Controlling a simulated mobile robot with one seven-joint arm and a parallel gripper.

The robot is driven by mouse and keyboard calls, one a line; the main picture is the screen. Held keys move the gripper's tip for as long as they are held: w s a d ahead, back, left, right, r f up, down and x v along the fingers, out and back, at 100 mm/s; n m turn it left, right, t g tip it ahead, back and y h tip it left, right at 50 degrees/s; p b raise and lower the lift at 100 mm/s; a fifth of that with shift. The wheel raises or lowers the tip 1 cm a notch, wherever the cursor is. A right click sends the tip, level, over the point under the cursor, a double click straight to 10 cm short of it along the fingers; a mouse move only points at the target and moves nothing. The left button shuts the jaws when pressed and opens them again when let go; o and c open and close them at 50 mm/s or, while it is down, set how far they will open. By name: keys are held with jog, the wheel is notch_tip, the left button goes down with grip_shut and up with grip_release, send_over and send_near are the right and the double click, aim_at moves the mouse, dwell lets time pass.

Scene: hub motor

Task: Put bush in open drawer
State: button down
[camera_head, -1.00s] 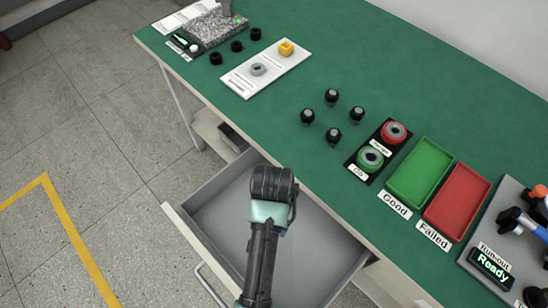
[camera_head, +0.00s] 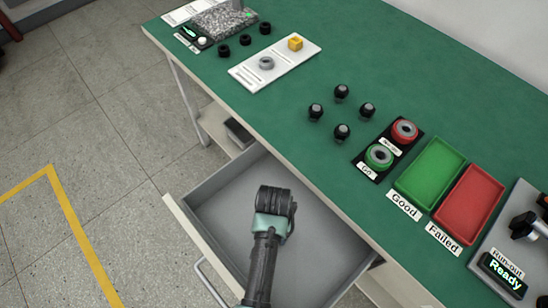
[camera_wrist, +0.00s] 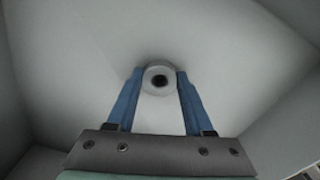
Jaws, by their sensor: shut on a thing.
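The bush is a small light grey ring (camera_wrist: 159,68) with a dark hole, seen in the wrist view. My gripper (camera_wrist: 159,82) is shut on it, with a blue finger on each side. The open drawer (camera_head: 225,205) is a grey box pulled out from under the green table in the head view. My arm reaches over it, with the wrist above the drawer's inside. In the wrist view the drawer's pale floor (camera_wrist: 90,50) and walls surround the bush. I cannot tell whether the bush touches the floor. My wrist hides the fingers and bush in the head view.
On the table (camera_head: 300,150) stand a white tray (camera_head: 250,76) with a grey ring and a yellow block, several black knobs, a green tray (camera_head: 430,170) and a red tray (camera_head: 470,205). The drawer's walls stand around my wrist. The drawer looks otherwise empty.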

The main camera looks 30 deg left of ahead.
jog(key=shift+c, duration=1.4)
grip_release()
jog(key=shift+f, duration=0.1)
notch_tip(320, 180, up, 12)
jog(key=p, duration=0.2)
jog(key=shift+r, duration=0.2)
